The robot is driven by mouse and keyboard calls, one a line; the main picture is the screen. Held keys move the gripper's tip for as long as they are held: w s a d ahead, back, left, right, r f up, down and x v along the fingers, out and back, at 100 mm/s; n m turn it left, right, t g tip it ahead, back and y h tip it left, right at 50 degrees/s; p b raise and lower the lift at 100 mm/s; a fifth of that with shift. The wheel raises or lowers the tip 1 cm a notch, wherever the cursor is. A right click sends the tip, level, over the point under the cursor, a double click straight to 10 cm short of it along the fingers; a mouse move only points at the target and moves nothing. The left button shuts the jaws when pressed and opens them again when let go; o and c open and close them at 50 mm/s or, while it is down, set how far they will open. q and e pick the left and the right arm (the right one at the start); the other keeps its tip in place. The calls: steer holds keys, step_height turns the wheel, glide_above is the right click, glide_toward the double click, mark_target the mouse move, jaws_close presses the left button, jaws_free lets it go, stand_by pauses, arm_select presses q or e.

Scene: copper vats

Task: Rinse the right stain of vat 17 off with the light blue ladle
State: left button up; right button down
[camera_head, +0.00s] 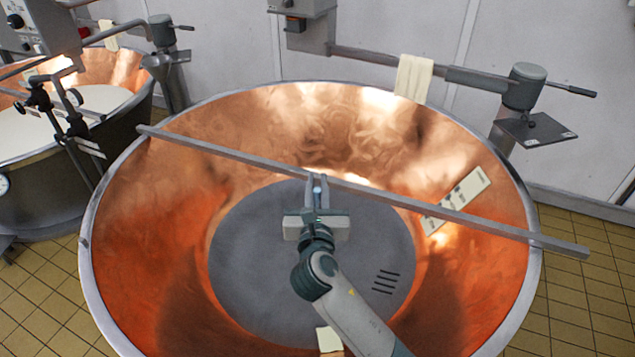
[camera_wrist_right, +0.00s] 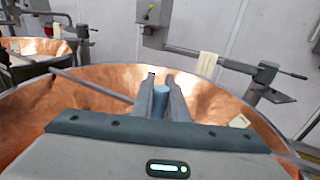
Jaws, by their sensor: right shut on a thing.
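A large copper vat (camera_head: 160,235) fills the middle of the head view, with a grey bottom; I cannot read a number on it. My right gripper (camera_head: 317,190) is over the vat's middle, shut on a light blue rod-like thing, perhaps the handle of the light blue ladle (camera_wrist_right: 160,98). The ladle's bowl is hidden. A pale strip with dark marks (camera_head: 472,186) is on the vat's right inner wall, partly behind a bar. Whether it is a stain or a label I cannot tell. My left gripper is not in view.
A long grey bar (camera_head: 440,207) spans the vat from rim to rim, close by my right gripper. A cream cloth (camera_head: 413,78) hangs on the pipe behind. A pale patch (camera_head: 329,340) shows low, near my arm. Another vat (camera_head: 85,115) holding white liquid stands left.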

steer(key=shift+d, duration=0.1)
